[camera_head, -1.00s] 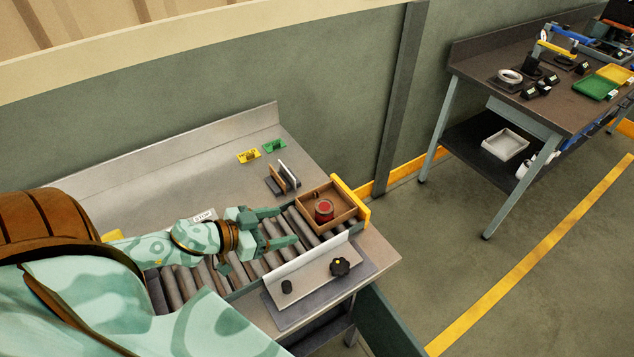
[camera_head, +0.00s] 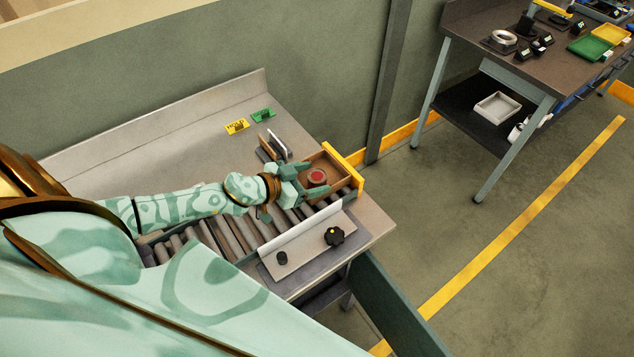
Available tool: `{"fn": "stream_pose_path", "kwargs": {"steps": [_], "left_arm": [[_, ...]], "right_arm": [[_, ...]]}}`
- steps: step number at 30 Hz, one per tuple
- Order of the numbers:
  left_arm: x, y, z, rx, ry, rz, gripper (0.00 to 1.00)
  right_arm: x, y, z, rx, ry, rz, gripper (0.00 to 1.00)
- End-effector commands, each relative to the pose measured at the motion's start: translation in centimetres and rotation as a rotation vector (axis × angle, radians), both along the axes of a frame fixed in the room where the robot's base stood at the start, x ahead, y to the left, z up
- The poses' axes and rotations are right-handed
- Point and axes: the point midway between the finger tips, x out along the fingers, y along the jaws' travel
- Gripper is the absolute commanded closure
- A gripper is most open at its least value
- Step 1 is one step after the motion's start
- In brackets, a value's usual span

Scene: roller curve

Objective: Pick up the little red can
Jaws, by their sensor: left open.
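The little red can (camera_head: 317,177) stands upright in a small brown wooden tray (camera_head: 346,186) at the right end of the roller conveyor (camera_head: 222,238). Its red top shows; its lower part is partly hidden. My left gripper (camera_head: 312,181) reaches in from the left, with its fingers open at the tray, one on each side of the can. I cannot tell whether the fingers touch the can. My right gripper is not in view.
A yellow end stop (camera_head: 343,168) closes the far end beside the tray. A metal guide plate with a black knob (camera_head: 334,236) stands in front of the rollers. Yellow (camera_head: 236,127) and green (camera_head: 263,115) tags lie behind. Another workbench (camera_head: 500,60) stands at the upper right.

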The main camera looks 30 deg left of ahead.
Motion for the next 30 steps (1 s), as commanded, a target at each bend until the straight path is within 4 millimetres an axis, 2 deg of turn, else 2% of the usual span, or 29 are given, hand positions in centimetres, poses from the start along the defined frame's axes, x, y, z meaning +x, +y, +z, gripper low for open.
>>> {"fn": "stream_pose_path", "kwargs": {"steps": [6,15,17,21,30], "left_arm": [[3.1,-1.0,-1.6,-0.001,-0.002,0.001,0.31],[3.7,-1.3,-1.8,-0.001,0.000,0.000,0.31],[3.7,-1.3,-1.8,-0.001,0.000,0.000,0.45],[3.7,-1.3,-1.8,-0.001,0.000,0.000,0.83],[3.7,-1.3,-1.7,-0.001,0.000,0.000,0.83]], "right_arm": [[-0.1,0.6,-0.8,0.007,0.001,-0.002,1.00],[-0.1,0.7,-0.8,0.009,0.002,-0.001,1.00],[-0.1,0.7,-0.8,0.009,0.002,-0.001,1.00],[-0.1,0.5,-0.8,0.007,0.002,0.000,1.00],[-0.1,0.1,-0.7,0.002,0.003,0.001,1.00]]}}
